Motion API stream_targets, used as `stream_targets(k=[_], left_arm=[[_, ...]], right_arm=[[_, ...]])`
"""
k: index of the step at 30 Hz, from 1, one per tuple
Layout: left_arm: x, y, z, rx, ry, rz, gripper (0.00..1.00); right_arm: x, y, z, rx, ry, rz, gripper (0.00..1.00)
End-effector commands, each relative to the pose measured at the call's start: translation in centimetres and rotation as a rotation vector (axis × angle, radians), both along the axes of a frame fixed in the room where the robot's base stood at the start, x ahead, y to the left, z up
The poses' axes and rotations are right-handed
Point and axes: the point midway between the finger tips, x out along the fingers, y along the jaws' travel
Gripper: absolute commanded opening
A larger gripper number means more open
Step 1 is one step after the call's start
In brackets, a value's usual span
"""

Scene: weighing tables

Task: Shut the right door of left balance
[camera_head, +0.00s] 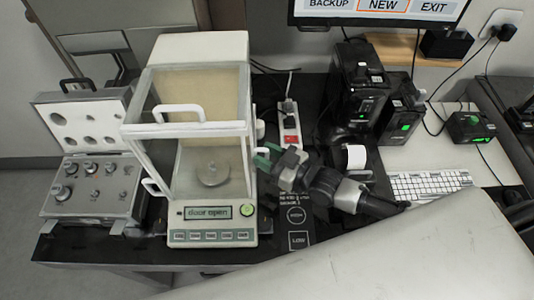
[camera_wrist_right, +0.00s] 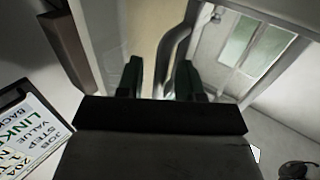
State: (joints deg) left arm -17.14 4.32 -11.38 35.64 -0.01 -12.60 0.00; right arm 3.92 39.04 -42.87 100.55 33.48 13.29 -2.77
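The left balance (camera_head: 213,237) is a white box with a glass draft shield. Its display (camera_head: 207,212) reads "door open". My right gripper (camera_head: 266,154) is at the right side of the shield, close to the right door's side. In the right wrist view, its two dark green fingers (camera_wrist_right: 160,82) are apart, with a curved grey handle-like bar (camera_wrist_right: 172,52) between them. A gap shows beside the bar, so I see no grip. How far the right door stands open is hard to tell. My left gripper is not in view.
An open weight case (camera_head: 92,190) stands left of the balance. A power strip (camera_head: 290,125), black devices (camera_head: 357,90) and a keyboard (camera_head: 425,184) are to the right. A monitor (camera_head: 380,8) hangs at the back. My pale arm link covers the lower right.

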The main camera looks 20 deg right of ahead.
Motion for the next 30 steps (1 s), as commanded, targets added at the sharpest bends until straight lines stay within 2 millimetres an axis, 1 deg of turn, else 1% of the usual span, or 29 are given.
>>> stream_targets(k=[4, 5, 6, 11, 12, 20, 23, 27, 30], left_arm=[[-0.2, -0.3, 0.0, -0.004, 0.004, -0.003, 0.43], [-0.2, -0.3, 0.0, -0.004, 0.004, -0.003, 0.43], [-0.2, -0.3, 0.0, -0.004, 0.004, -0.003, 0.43], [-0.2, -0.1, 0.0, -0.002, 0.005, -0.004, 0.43], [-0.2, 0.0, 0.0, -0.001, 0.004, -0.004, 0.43], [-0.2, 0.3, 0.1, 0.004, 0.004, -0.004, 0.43], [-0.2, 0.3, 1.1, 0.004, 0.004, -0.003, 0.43], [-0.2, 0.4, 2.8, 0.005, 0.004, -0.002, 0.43], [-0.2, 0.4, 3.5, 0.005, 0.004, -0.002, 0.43]], right_arm=[[0.0, 0.0, 0.0, -0.001, 0.001, 0.0, 0.37], [0.0, 0.0, 0.0, -0.001, 0.001, 0.0, 0.34], [0.0, 0.0, 0.0, -0.001, 0.001, 0.0, 0.27], [0.0, 0.0, 0.0, -0.001, 0.001, 0.0, 0.03], [0.0, 0.0, 0.0, -0.001, 0.001, 0.0, 0.0], [-0.2, 0.0, 0.0, 0.0, 0.001, 0.0, 0.0], [-1.5, 0.4, 0.2, 0.001, 0.006, 0.001, 0.0], [-4.7, 1.3, 0.3, 0.004, 0.01, 0.001, 0.0], [-6.5, 1.8, 0.2, 0.001, 0.008, 0.0, 0.0]])
